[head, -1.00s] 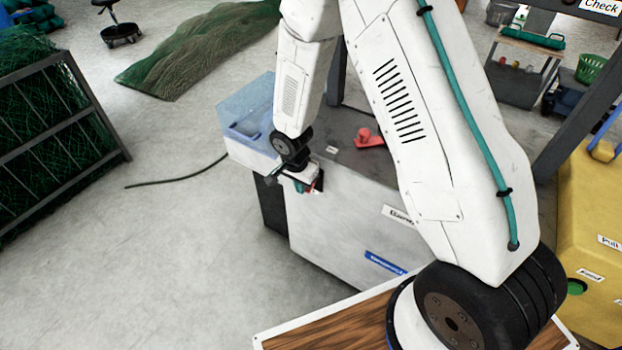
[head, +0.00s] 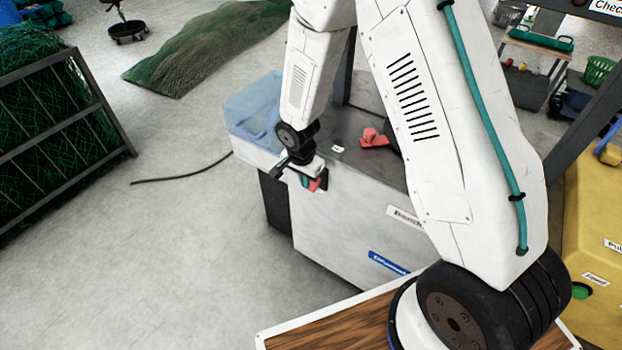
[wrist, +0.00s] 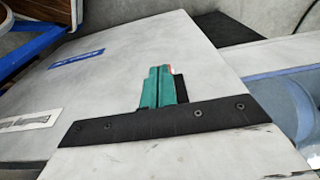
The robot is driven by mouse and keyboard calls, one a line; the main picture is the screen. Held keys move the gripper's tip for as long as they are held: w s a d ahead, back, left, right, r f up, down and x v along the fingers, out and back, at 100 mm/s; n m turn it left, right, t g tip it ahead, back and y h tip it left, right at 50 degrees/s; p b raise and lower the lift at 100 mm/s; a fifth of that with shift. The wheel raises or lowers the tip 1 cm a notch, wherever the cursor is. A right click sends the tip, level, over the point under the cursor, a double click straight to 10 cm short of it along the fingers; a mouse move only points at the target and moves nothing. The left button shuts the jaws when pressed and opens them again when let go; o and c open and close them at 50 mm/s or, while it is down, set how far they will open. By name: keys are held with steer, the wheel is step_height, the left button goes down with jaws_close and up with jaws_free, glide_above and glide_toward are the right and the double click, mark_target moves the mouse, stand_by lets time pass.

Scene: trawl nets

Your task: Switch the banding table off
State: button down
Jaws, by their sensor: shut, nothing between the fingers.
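The banding table (head: 345,225) is a pale grey cabinet with a dark top, and a partly hidden label on its front reads "Band...". A small red and black switch sits on the upper left of that front; its red part (head: 317,185) shows beside my gripper (head: 306,181). In the wrist view my teal fingers (wrist: 160,88) are shut with nothing between them. They partly cover the switch, whose red edge (wrist: 173,70) and black part (wrist: 181,88) show just right of the fingertips. I cannot tell whether the fingers touch it, or its position.
A red fitting (head: 374,138) and a clear blue bin (head: 254,112) are at the table's top. A black cable (head: 180,174) lies on the floor at left. A green net rack (head: 60,130) stands far left; a yellow machine (head: 590,225) is at right.

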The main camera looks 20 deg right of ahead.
steer(key=s+a+r, duration=0.5)
steer(key=a+r, duration=0.2)
steer(key=r, duration=0.2)
steer(key=shift+s+a+r, duration=0.2)
steer(key=shift+s+a, duration=0.15)
steer(key=shift+a, duration=0.05)
